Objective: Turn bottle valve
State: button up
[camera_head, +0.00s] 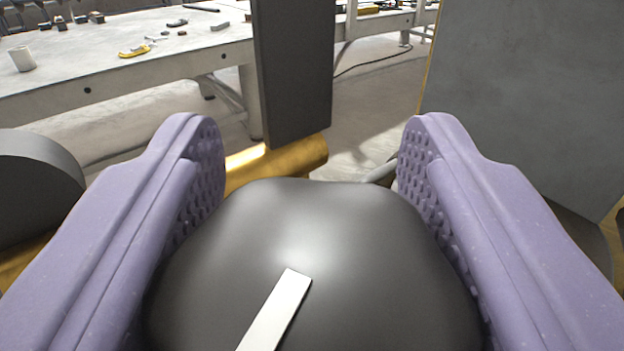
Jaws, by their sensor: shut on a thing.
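A large dark grey rounded knob (350,260), the valve handle, fills the bottom middle of the head camera view. A white pointer stripe (274,312) on its face slants from the lower left up to the centre. My gripper (311,165) has two purple padded fingers, one on each side of the knob. Their dimpled inner pads press against its left and right flanks. The lower part of the knob is cut off by the picture edge. The bottle itself cannot be made out.
A brass pipe (285,160) runs behind the knob. A dark upright plate (293,70) stands just beyond it, and a grey panel (530,90) is at the right. A dark round part (35,185) is at the left. A workbench (120,65) with tools stands farther back.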

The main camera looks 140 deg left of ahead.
aim_at(275, 189)
jog(key=o, duration=1)
jog(key=shift+r, duration=0.25)
jog(key=r+p, duration=0.2)
jog(key=r, duration=0.1)
jog(key=shift+s+d+r, duration=0.15)
jog(key=shift+s+d, duration=0.05)
jog(key=shift+s, duration=0.15)
jog(key=s+d, duration=0.2)
jog(key=s, duration=0.2)
jog(key=s+d+p, duration=0.1)
jog(key=s+d, duration=0.2)
jog(key=s, duration=0.1)
jog(key=s+d+r+p, duration=0.1)
jog(key=s+d, duration=0.2)
jog(key=s, duration=0.1)
jog(key=shift+s+d+r, duration=0.1)
jog(key=shift+s, duration=0.3)
